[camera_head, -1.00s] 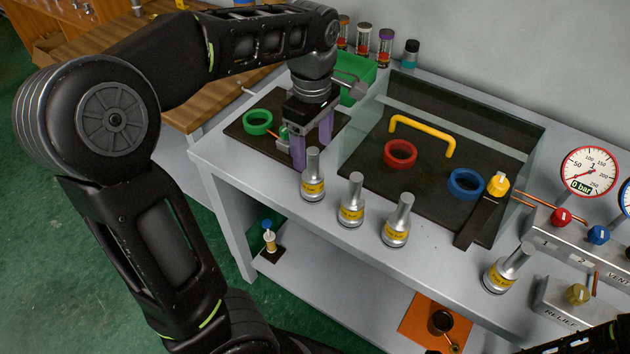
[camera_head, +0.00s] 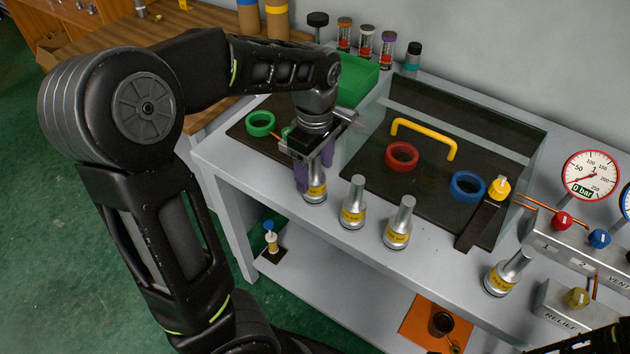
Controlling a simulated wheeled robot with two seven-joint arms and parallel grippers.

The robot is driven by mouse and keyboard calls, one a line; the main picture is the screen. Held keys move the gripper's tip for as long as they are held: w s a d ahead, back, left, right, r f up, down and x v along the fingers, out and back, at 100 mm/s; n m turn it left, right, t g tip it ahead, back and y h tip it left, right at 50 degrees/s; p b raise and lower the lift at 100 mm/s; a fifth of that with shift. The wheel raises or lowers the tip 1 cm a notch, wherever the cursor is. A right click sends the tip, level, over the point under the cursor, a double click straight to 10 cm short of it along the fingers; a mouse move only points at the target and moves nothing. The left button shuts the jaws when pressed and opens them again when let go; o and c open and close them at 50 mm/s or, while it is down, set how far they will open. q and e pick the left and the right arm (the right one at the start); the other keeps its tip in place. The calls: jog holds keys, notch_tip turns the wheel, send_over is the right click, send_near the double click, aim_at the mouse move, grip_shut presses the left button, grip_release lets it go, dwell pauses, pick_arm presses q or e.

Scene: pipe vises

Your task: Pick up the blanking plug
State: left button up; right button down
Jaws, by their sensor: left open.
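Several silver stemmed plugs with yellow labels stand on the grey bench. Two more plugs, the middle one (camera_head: 353,205) and the right one (camera_head: 398,225), stand upright in the row. Another labelled plug (camera_head: 505,272) is farther right. The labels are too small to read, so I cannot tell which is the blanking plug.
A glass-sided tray with a red ring (camera_head: 402,156), a blue ring (camera_head: 467,186) and a yellow handle (camera_head: 425,135) lies behind the row. A green ring (camera_head: 260,124) and a green bin (camera_head: 357,82) are at the left. Gauges and valve knobs (camera_head: 598,235) stand right.

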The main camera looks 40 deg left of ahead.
pick_arm(q)
jog(key=shift+f, duration=0.95)
grip_shut()
dwell(0.4)
